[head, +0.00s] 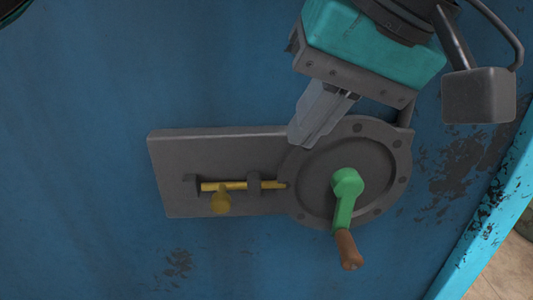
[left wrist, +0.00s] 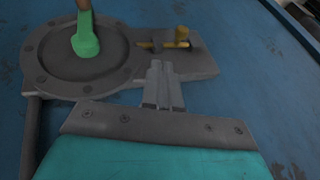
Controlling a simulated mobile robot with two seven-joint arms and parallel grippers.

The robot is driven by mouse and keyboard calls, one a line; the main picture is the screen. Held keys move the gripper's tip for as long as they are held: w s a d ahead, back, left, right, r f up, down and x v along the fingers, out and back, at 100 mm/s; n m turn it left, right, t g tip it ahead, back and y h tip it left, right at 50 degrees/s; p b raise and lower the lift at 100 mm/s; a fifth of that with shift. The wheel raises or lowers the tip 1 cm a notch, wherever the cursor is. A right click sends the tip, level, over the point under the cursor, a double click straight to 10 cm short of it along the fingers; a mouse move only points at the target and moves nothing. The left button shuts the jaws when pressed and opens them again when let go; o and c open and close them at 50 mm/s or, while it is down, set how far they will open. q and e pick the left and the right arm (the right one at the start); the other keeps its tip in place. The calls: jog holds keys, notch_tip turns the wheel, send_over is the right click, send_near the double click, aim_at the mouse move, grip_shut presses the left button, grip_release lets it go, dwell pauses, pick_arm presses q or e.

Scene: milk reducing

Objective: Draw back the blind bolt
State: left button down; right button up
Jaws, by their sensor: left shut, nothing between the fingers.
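The blind bolt (head: 245,185) is a yellow rod with a round yellow knob (head: 221,202), lying across a grey plate (head: 175,150). The rod passes through a grey guide, and its right end meets the rim of a round grey flange. In the left wrist view the bolt (left wrist: 180,40) shows beyond my fingertips. My left gripper (head: 303,138) is shut and empty, above and right of the bolt, over the upper edge of the plate and flange. It is apart from the knob. My right gripper is not in view.
A green crank (head: 346,190) with a brown handle (head: 349,250) sits on the round flange (head: 395,170), right of the bolt. The blue surface (head: 80,150) around the plate is clear at left and below. A light blue edge (head: 485,220) runs at the lower right.

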aim_at(201, 187)
pick_arm(q)
jog(key=shift+s+a+r+x, duration=0.15)
jog(key=shift+a+x, duration=0.25)
jog(key=shift+x, duration=1.65)
jog(key=shift+s+a+r+x, duration=0.1)
jog(key=shift+a+x, duration=0.35)
jog(key=shift+x, duration=1.6)
jog(key=shift+s+a+r+x, duration=0.15)
jog(key=shift+a+x, duration=0.25)
jog(key=shift+x, duration=1.65)
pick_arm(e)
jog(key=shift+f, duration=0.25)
pick_arm(q)
jog(key=shift+a+f, duration=0.1)
jog(key=shift+a, duration=0.05)
jog(key=a+b, duration=0.1)
jog(key=a, duration=0.3)
jog(key=shift+a, duration=0.55)
jog(key=shift+d, duration=0.1)
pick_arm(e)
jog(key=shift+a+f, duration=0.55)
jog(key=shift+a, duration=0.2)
